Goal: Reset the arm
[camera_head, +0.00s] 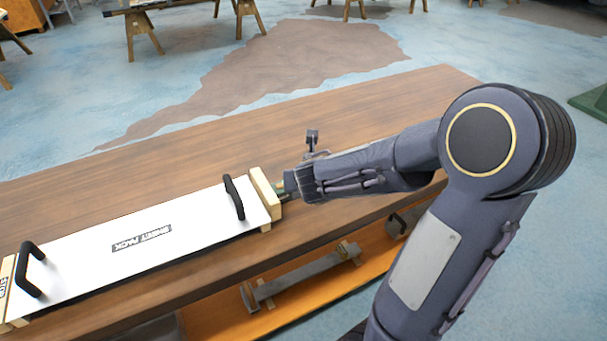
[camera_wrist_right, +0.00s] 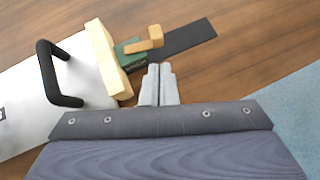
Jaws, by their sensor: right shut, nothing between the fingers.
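My right arm comes in from the right in the head view, and its gripper (camera_head: 289,184) is at the right end of a long white panel. The right wrist view shows the grey fingers (camera_wrist_right: 159,84) shut together, with nothing between them. Just beyond the fingertips is a green piece with a small wooden block (camera_wrist_right: 146,43) and a flat black strip (camera_wrist_right: 187,40). They lie beside the panel's wooden end piece (camera_wrist_right: 106,58). In the head view my arm partly hides them. My left gripper is not in view.
The white panel (camera_head: 80,262), printed with lettering, has black handles (camera_head: 233,197) and lies on a wooden workbench (camera_head: 380,108). The bench top behind it is clear. A lower shelf (camera_head: 290,295) holds a grey metal bar (camera_head: 300,277). Sawhorses (camera_head: 143,32) stand farther back.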

